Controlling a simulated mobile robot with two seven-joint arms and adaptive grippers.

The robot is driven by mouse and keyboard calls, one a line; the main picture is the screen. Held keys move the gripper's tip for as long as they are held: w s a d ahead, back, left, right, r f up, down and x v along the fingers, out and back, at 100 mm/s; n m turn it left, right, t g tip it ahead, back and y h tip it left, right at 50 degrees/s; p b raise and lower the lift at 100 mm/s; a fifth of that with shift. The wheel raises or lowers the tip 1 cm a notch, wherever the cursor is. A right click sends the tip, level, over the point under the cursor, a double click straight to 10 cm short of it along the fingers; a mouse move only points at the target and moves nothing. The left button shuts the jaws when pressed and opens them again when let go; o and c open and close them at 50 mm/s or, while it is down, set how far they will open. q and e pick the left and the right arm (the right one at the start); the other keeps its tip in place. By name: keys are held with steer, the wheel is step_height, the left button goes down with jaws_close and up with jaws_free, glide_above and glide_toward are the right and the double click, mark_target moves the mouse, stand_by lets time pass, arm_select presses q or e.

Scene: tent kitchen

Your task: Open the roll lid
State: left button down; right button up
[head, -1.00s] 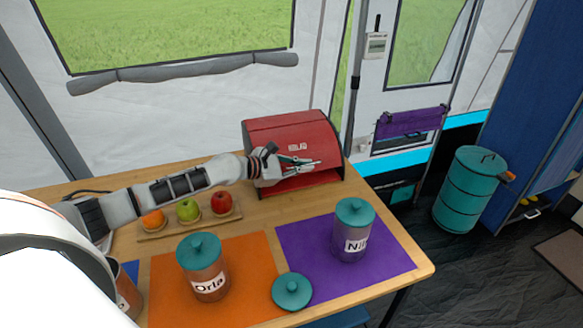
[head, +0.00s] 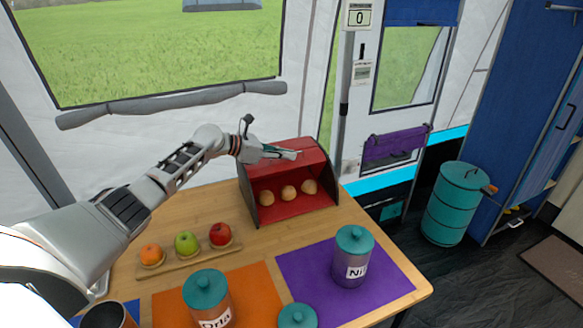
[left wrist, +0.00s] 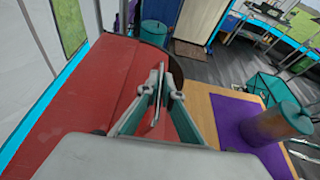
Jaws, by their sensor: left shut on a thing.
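The red bread box (head: 292,208) stands at the back of the wooden table with its front open. Its roll lid (head: 313,159) is raised to the upper part of the box. Three bread rolls (head: 288,192) show inside. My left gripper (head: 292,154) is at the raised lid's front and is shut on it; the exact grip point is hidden. In the left wrist view, my gripper's fingers (left wrist: 157,90) are close together over the box's red surface (left wrist: 70,95). My right gripper is not in view.
A wooden tray (head: 187,256) with an orange, a green apple and a red apple lies left of the box. Lidded jars (head: 350,270) stand on orange and purple mats in front. A teal barrel (head: 452,205) stands on the floor at right.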

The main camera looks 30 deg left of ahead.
arm_select(q)
steer(key=shift+w+a+b, duration=0.6)
steer(key=shift+w+a, duration=0.05)
steer(key=shift+a, duration=0.15)
steer(key=shift+w+a+r+b, duration=0.1)
steer(key=shift+w+a+b, duration=0.5)
steer(key=shift+a, duration=0.15)
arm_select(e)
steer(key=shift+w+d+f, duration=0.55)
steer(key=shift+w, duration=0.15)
arm_select(q)
steer(key=shift+r, duration=0.1)
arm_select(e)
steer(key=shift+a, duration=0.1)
arm_select(q)
steer(key=c, duration=2.2)
jaws_free()
steer(key=shift+c, duration=0.2)
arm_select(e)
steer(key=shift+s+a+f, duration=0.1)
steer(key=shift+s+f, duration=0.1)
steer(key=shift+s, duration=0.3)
